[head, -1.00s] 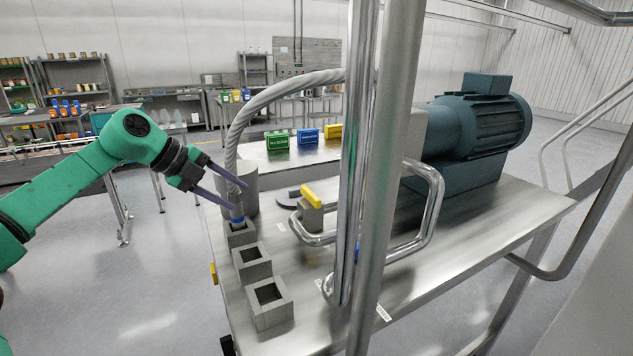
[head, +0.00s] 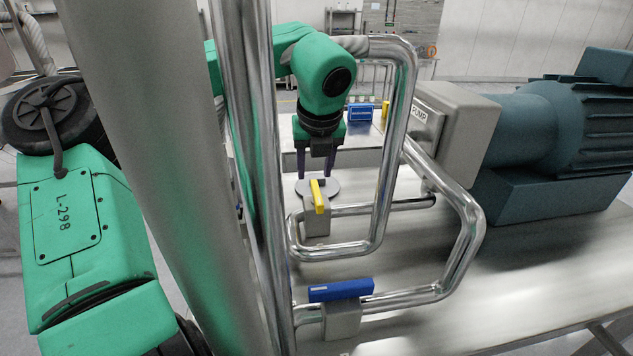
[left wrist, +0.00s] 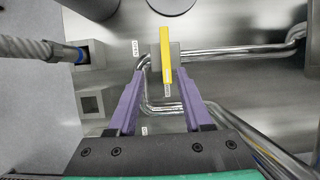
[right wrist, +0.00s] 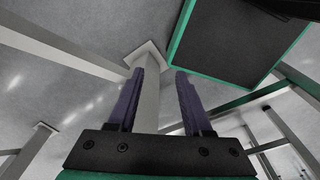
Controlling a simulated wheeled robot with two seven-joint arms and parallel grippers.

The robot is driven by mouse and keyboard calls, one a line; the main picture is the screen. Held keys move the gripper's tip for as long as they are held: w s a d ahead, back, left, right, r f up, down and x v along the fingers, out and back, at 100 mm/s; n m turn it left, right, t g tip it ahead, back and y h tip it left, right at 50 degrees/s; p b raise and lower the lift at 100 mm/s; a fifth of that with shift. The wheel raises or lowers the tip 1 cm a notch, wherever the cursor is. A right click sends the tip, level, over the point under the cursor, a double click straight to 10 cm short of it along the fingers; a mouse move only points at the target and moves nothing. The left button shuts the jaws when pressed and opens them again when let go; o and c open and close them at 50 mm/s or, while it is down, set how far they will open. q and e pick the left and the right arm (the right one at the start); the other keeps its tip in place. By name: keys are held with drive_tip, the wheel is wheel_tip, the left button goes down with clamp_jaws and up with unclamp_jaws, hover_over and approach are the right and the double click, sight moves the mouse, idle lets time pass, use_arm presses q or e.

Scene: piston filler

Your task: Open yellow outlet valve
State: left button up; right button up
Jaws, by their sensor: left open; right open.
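The yellow valve handle (head: 318,196) sits on a grey valve block (head: 317,222) in the steel piping. My left gripper (head: 316,178) is open and points down just behind the handle in the head view. In the left wrist view the yellow handle (left wrist: 166,55) stands upright in the picture. Its near end lies between the two purple fingertips (left wrist: 158,75), closer to the right one. I cannot tell whether they touch it. My right gripper (right wrist: 160,72) is open and empty, with floor and a metal leg (right wrist: 149,110) ahead of it.
A blue valve handle (head: 340,290) sits on the nearer pipe. A pipe loop (head: 400,110) rises right of my left gripper, and a thick post (head: 160,130) blocks the left. The pump motor (head: 570,125) fills the right. A hose (left wrist: 25,46) ends at a square socket (left wrist: 97,55).

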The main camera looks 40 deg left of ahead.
sight(317, 191)
use_arm(q)
drive_tip(key=x, duration=0.2)
drive_tip(key=w+p+x, duration=0.1)
drive_tip(key=x, duration=0.2)
drive_tip(key=p+x, duration=0.1)
drive_tip(key=x, duration=0.1)
drive_tip(key=shift+w+d+f, duration=0.15)
drive_tip(key=shift+w+d, duration=0.05)
drive_tip(key=shift+w, duration=0.1)
drive_tip(key=shift+f, duration=0.2)
drive_tip(key=shift+s+a, duration=0.15)
drive_tip(key=shift+s, duration=0.15)
clamp_jaws()
drive_tip(key=shift+w, duration=0.1)
use_arm(e)
drive_tip(key=r, duration=0.1)
drive_tip(key=w+d+r, duration=0.1)
drive_tip(key=shift+w+r, duration=0.25)
drive_tip(key=shift+r, duration=0.05)
drive_tip(key=shift+f, duration=0.1)
